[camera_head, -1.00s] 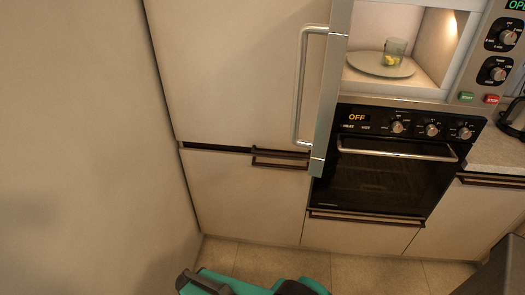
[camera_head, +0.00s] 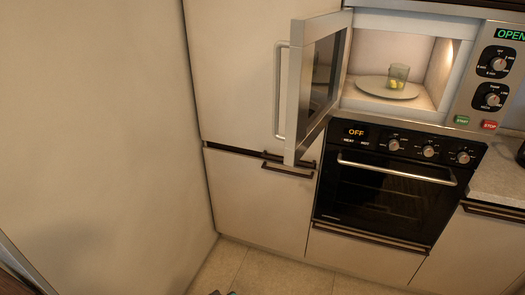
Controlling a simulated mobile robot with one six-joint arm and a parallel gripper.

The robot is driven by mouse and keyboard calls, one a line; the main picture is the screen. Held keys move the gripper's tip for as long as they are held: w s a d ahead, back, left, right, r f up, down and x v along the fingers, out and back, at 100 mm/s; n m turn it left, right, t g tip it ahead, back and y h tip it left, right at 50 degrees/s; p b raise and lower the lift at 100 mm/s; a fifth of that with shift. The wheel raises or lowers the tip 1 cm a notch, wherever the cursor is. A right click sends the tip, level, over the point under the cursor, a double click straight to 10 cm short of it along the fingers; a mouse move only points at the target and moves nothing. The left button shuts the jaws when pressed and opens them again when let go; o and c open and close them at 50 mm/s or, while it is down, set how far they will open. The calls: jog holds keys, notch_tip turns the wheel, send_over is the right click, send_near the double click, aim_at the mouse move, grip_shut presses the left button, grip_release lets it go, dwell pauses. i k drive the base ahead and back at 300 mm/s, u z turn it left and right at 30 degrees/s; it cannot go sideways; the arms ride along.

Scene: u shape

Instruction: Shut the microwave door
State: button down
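The microwave (camera_head: 468,75) is in the upper right of the head view, and its display reads OPEN. Its door (camera_head: 322,72) stands wide open, swung out to the left of the lit cavity. The door's vertical bar handle (camera_head: 280,92) is on its far left edge. Nothing visible touches the door.
A black oven (camera_head: 385,190) showing OFF is built in below the microwave. Tall pale cabinets (camera_head: 240,70) stand behind the door. A plain wall (camera_head: 90,120) fills the left. A counter (camera_head: 500,178) is at right. The tiled floor (camera_head: 275,272) in front is clear.

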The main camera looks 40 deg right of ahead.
aim_at(317, 45)
jog(key=z, duration=0.1)
jog(key=k, duration=1.05)
jog(key=u, duration=1.25)
jog(key=i, duration=1)
jog(key=u, duration=0.25)
